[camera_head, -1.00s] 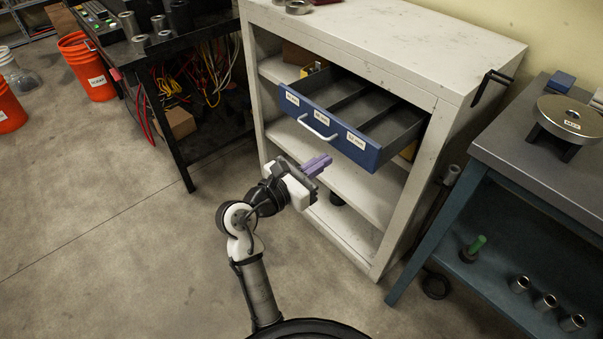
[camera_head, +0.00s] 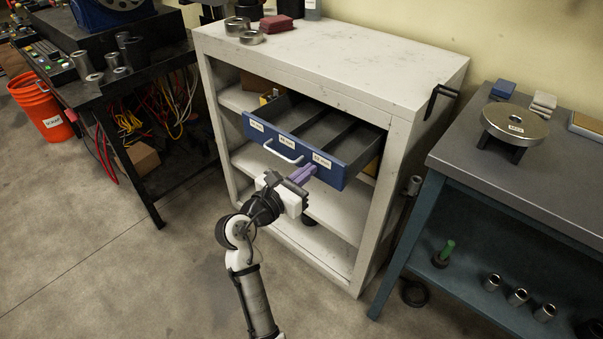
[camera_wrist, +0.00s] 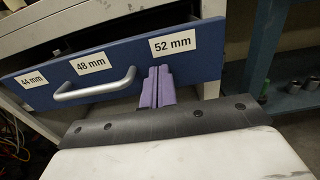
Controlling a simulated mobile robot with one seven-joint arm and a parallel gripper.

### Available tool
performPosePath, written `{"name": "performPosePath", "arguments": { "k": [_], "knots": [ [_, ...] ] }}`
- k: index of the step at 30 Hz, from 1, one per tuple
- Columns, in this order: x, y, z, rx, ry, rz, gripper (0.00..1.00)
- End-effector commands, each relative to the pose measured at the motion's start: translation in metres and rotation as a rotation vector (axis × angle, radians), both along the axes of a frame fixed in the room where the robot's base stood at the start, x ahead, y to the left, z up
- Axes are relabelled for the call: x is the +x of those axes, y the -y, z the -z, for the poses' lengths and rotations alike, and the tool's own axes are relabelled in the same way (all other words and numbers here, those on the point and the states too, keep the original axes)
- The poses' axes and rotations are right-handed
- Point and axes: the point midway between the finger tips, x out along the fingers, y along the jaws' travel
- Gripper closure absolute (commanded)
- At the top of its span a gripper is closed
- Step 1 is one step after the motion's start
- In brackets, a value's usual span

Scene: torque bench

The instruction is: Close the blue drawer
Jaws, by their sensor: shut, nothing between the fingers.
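The blue drawer (camera_head: 335,175) is pulled out of the white cabinet (camera_head: 400,150). Its front has a silver handle (camera_head: 283,152) and three labels, which read 44 mm, 48 mm and 52 mm in the wrist view. My gripper (camera_head: 303,174), with purple fingers, is shut and empty. It is right in front of the drawer front, to the right of the handle. In the wrist view the fingertips (camera_wrist: 158,72) overlap the blue front (camera_wrist: 205,70) just below the 52 mm label. I cannot tell whether they touch it.
A dark workbench (camera_head: 150,95) with cables beneath stands at left. A grey-topped bench (camera_head: 540,165) with a round metal disc (camera_head: 515,123) stands at right. Metal rings (camera_head: 250,37) and a red block (camera_head: 277,24) lie on the cabinet top. Floor is clear at front left.

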Motion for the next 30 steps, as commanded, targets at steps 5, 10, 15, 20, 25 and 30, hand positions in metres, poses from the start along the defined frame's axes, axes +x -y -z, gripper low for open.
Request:
{"name": "performPosePath", "arguments": {
  "k": [5,10,15,20,25,30],
  "knots": [
    [0.027,0.029,-0.007,-0.001,-0.004,0.005,1.0],
    [0.061,0.062,-0.008,-0.001,-0.002,0.005,1.0],
    [0.092,0.093,-0.005,0.0,-0.001,0.003,1.0],
    [0.113,0.114,-0.003,0.0,-0.001,0.003,1.0],
    [0.125,0.125,-0.001,0.0,0.0,0.001,1.0],
    [0.124,0.124,0.0,0.0,0.0,0.001,1.0]
  ]
}}
